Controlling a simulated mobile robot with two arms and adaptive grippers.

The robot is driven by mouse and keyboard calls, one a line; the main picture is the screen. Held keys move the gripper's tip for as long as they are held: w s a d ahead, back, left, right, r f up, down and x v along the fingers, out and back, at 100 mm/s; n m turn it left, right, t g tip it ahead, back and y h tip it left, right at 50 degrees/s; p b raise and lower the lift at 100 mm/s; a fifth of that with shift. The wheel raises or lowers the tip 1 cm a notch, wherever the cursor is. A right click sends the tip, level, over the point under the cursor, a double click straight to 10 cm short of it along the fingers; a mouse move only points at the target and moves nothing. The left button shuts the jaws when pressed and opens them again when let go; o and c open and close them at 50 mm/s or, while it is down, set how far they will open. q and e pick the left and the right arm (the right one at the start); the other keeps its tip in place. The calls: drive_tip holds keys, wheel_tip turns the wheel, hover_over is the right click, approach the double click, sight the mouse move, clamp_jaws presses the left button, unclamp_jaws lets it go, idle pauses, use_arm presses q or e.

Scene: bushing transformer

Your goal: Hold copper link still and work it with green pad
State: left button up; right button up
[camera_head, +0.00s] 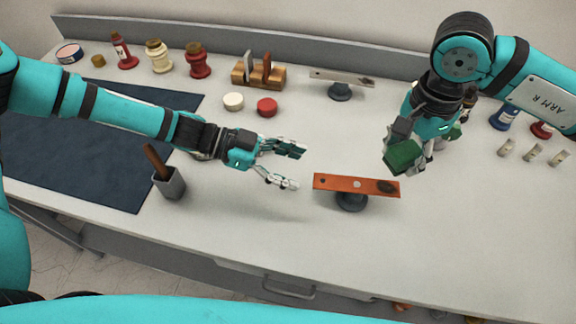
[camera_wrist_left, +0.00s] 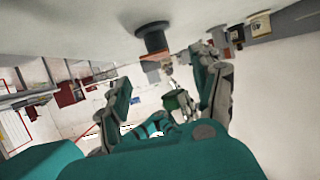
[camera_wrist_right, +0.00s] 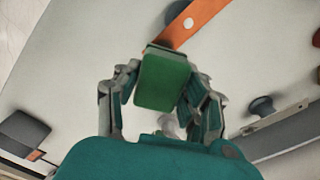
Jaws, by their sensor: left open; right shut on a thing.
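The copper link (camera_head: 335,184) is a flat orange bar with holes and a dark patch at its right end. It rests on a dark round stand (camera_head: 351,203) near the table's front. My left gripper (camera_head: 294,168) is open and empty, just left of the link's left end, apart from it. My right gripper (camera_head: 406,146) is shut on the green pad (camera_head: 403,157), above and behind the link's right end. In the right wrist view the pad (camera_wrist_right: 163,82) sits between the fingers, with the link (camera_wrist_right: 205,18) beyond it. The left wrist view shows the stand (camera_wrist_left: 152,38).
A grey bar on another stand (camera_head: 340,91) is behind. A white lid (camera_head: 233,101) and red lid (camera_head: 267,107) lie near a wooden holder (camera_head: 259,75). A grey cup (camera_head: 170,184) with a brown handle stands by the dark mat (camera_head: 75,145). Small clips (camera_head: 532,153) lie right.

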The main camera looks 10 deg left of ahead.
sight(323, 180)
use_arm(q)
drive_tip(key=shift+s+f, duration=0.2)
drive_tip(key=shift+s, duration=0.05)
drive_tip(key=shift+d+f, duration=0.2)
drive_tip(key=shift+d, duration=0.1)
drive_tip(key=x, duration=0.6)
drive_tip(key=shift+d+f, duration=0.15)
drive_tip(key=shift+d, duration=0.05)
drive_tip(key=shift+c, duration=0.5)
clamp_jaws()
